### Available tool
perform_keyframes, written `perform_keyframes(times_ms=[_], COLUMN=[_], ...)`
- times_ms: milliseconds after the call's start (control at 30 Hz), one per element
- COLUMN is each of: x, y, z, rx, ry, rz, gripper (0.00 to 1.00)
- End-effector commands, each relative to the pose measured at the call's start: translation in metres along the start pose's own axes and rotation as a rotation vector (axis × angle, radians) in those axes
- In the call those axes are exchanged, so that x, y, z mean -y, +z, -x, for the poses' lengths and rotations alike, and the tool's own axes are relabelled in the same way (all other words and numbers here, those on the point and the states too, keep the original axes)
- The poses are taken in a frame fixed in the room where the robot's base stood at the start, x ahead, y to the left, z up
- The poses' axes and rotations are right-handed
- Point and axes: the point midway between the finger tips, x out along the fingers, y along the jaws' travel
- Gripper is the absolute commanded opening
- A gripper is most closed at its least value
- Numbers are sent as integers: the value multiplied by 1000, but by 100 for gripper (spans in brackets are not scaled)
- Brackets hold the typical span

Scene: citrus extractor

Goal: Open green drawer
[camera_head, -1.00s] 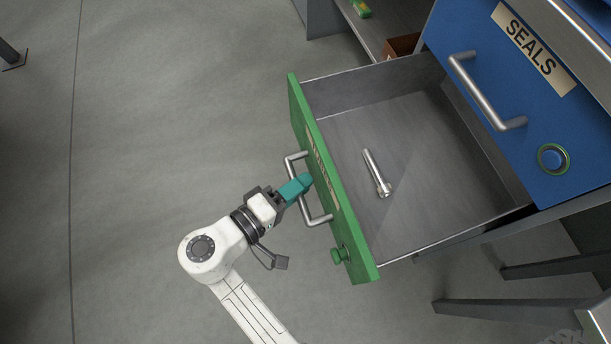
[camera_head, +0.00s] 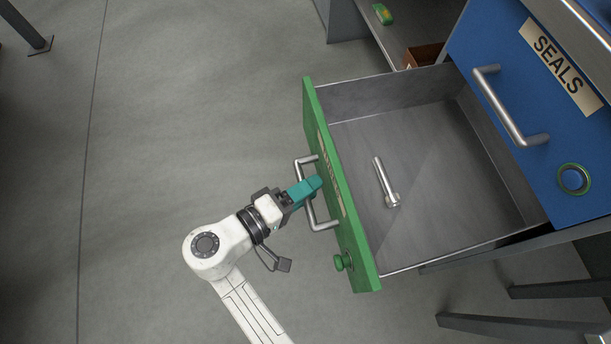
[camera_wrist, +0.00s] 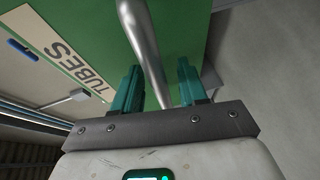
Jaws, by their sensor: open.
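The green drawer (camera_head: 345,235) stands pulled well out of the cabinet, with its grey inside showing. My gripper (camera_head: 312,186) is at the handle. In the wrist view its teal fingers (camera_wrist: 158,88) are apart, one on each side of the handle bar (camera_wrist: 143,45). Whether either finger touches the bar cannot be told. A silver bolt-like part (camera_head: 385,183) lies on the drawer floor.
A blue drawer labelled SEALS (camera_head: 535,110), with its own handle (camera_head: 508,108), is at the right, shut. Grey metal legs (camera_head: 520,325) stand at lower right. A shelf with a brown box (camera_head: 423,55) and a green item (camera_head: 382,14) is behind.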

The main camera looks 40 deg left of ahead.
Motion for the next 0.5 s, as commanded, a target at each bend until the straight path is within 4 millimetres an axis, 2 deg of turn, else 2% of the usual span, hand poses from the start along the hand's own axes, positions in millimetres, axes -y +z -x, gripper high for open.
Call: perform_keyframes(times_ms=[167,500], x=[-1,-2], y=[-1,-2], z=[11,74], rx=[-4,-4], ry=[0,0], rz=[0,0], gripper=[42,42])
